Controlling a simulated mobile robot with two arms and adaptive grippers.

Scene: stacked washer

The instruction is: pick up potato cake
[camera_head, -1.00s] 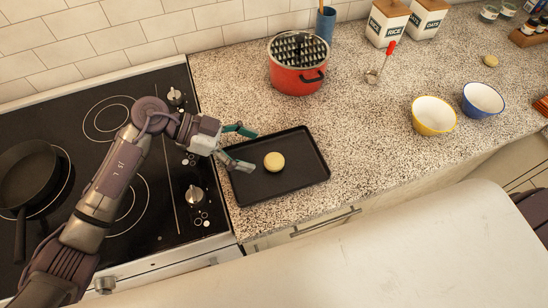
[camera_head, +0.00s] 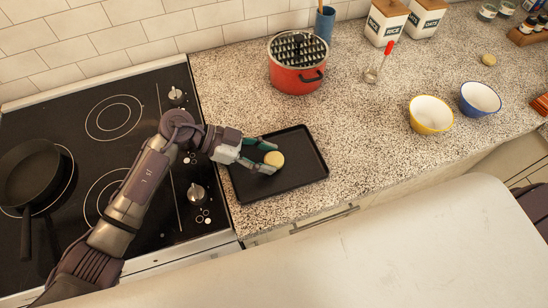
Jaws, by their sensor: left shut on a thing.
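The potato cake (camera_head: 274,159) is a small round pale-yellow disc. It is between the fingertips of my left gripper, over the black tray (camera_head: 307,172) on the counter. My left gripper (camera_head: 268,158) comes in from the left and is shut on the cake. I cannot tell whether the cake still touches the tray. My right gripper is not in view. A similar small round yellowish piece (camera_head: 488,60) lies far right on the counter.
A red pot (camera_head: 297,76) stands behind the tray. Yellow (camera_head: 431,115) and blue (camera_head: 480,99) bowls stand to the right. A black stovetop (camera_head: 110,118) with a frying pan (camera_head: 30,172) is at left. Speckled counter between tray and bowls is clear.

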